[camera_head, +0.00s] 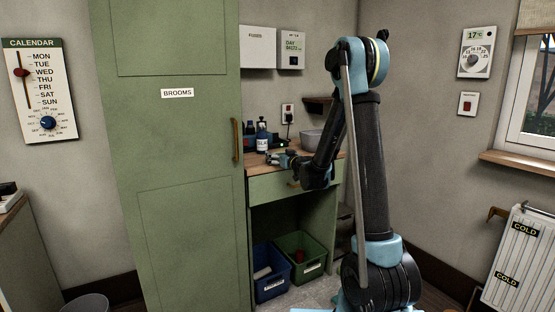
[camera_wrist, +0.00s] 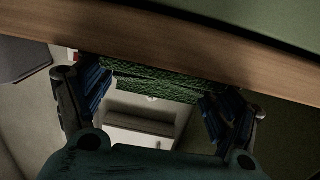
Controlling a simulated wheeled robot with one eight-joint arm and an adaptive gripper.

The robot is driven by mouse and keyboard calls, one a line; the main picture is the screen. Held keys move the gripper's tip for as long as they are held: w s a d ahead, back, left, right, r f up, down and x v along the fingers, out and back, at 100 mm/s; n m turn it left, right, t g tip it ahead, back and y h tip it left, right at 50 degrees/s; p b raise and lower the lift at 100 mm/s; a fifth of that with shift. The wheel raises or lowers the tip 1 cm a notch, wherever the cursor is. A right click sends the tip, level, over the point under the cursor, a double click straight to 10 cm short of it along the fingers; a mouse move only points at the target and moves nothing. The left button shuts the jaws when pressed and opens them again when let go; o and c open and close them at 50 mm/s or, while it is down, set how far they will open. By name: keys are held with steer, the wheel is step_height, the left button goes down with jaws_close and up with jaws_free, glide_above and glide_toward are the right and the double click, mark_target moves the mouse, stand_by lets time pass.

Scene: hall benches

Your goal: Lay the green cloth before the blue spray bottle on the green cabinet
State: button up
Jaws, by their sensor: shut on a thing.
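The blue spray bottle (camera_head: 262,138), with a white label, stands on the wooden top of the green cabinet (camera_head: 268,188), at its left back. My gripper (camera_head: 275,158) is at the cabinet top, in front and slightly right of the bottle. In the wrist view my gripper (camera_wrist: 160,101) has its blue-padded fingers either side of the green cloth (camera_wrist: 155,82), a rough textured piece spanning between them, and is shut on it. The cabinet top's wooden edge (camera_wrist: 150,45) crosses just above the cloth. In the head view I cannot make out the cloth.
A grey bowl (camera_head: 311,138) stands at the right back of the cabinet top, partly behind my arm. A tall green broom cupboard (camera_head: 180,190) rises close on the left. A blue crate (camera_head: 271,286) and a green crate (camera_head: 300,242) stand below.

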steer(key=shift+f, duration=0.15)
steer(key=o, duration=0.8)
steer(key=shift+o, duration=0.2)
steer(key=s+d+r+n+g, duration=0.15)
steer(key=s+d, duration=0.25)
steer(key=s, duration=0.5)
steer(key=s+d+g, duration=0.2)
steer(key=s+d, duration=0.1)
steer(key=s, duration=0.7)
steer(key=s+d+f+m+g+h, duration=0.2)
steer(key=s+d, duration=0.4)
steer(key=s, duration=0.5)
steer(key=s+d+f+m+g+h, duration=0.3)
steer(key=s+d+f, duration=0.4)
steer(key=s, duration=0.4)
steer(key=s+d+f+m+g+h, duration=0.2)
steer(key=s+d+f+g+h, duration=0.2)
steer(key=s+d, duration=0.3)
steer(key=s+f, duration=0.1)
steer(key=s, duration=0.4)
